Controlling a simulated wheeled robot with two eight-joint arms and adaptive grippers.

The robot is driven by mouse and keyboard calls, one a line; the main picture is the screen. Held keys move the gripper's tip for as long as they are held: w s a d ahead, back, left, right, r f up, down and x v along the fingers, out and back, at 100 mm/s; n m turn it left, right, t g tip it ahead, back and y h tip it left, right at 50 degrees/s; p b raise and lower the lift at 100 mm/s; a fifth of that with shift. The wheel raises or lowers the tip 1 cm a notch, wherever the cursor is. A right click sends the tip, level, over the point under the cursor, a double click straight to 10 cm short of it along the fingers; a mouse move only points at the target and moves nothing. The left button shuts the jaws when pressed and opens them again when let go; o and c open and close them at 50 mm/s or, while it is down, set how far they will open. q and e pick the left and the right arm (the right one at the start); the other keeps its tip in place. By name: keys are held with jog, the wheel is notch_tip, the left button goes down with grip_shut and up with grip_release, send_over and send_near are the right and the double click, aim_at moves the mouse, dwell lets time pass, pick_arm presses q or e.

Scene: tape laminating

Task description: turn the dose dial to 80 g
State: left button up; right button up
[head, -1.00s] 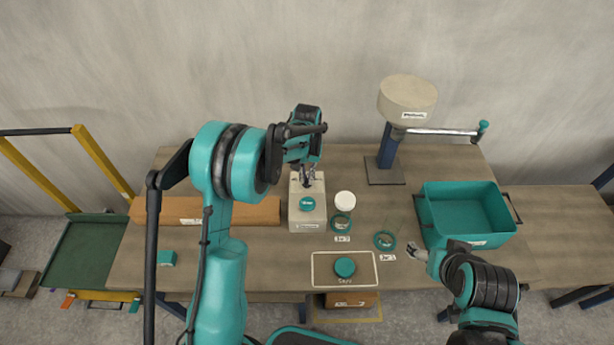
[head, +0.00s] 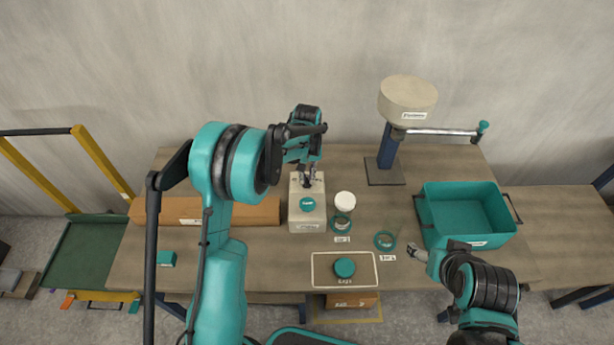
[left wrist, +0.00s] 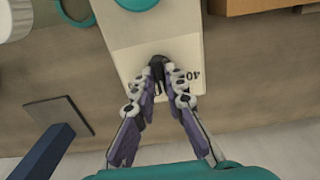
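The pale dispenser box (head: 293,215) stands on the table, with a teal round part (head: 307,204) on its top. It also shows in the left wrist view (left wrist: 125,50). My left gripper (head: 308,182) is over the far end of the box. In the left wrist view its fingertips (left wrist: 161,68) close in on the small dark dial knob (left wrist: 157,85), one on each side. The printed number 40 shows upside down beside the knob; other marks are hidden by the fingers. My right gripper (head: 416,252) is low by the teal bin, apart from the box; its opening is too small to judge.
A white-lidded jar (head: 345,199) and teal rings (head: 385,240) lie right of the box. A long brown carton (head: 240,211) is close on its left. A teal bin (head: 433,222) and a post with a drum (head: 407,95) stand further right. A tray (head: 325,279) lies in front.

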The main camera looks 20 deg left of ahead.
aim_at(307, 180)
pick_arm(q)
jog(key=shift+o, duration=1.2)
notch_tip(307, 180, up, 12)
jog(key=s+r+m+t, duration=0.1)
jog(key=s+r+t, duration=0.1)
jog(key=s+r, duration=0.3)
jog(key=s+r+t, duration=0.1)
jog(key=s+r, duration=0.2)
jog(key=s, duration=0.4)
jog(key=s+f+m+t, duration=0.2)
jog(key=s+f+t, duration=0.1)
jog(key=s, duration=1.1)
jog(key=shift+f+t, duration=0.25)
jog(key=shift+t, duration=0.35)
